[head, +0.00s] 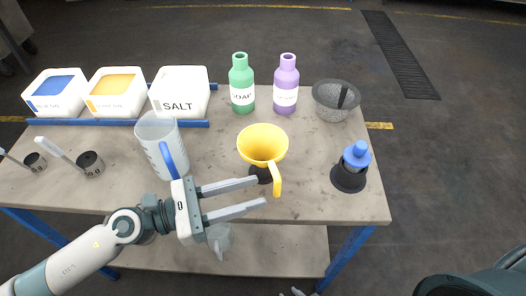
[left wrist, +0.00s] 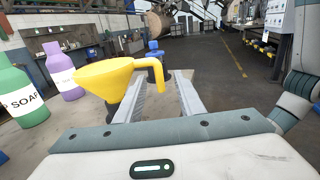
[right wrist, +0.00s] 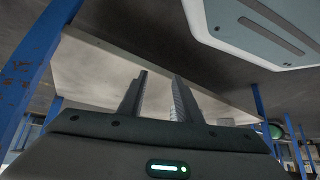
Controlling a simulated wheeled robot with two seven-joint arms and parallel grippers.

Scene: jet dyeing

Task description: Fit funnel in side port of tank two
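The yellow funnel (head: 263,143) stands upright in a dark holder (head: 262,174) on the table, its handle toward the front. My left gripper (head: 262,191) is open and empty, its fingers pointing right, close to the front-left of the funnel. In the left wrist view the funnel (left wrist: 104,78) is just beyond the fingers, with its handle (left wrist: 160,76) over the gap between them (left wrist: 158,90); I cannot tell whether they touch. My right gripper (right wrist: 160,97) is open and empty, low below the table top. Tank two and its side port are not identifiable in these frames.
On the table (head: 305,195) stand a clear jug (head: 157,135), a green soap bottle (head: 241,84), a purple bottle (head: 285,85), a grey bowl (head: 330,105) and a blue-topped item in a black holder (head: 357,153). White bins, one marked salt (head: 180,100), line the back left.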

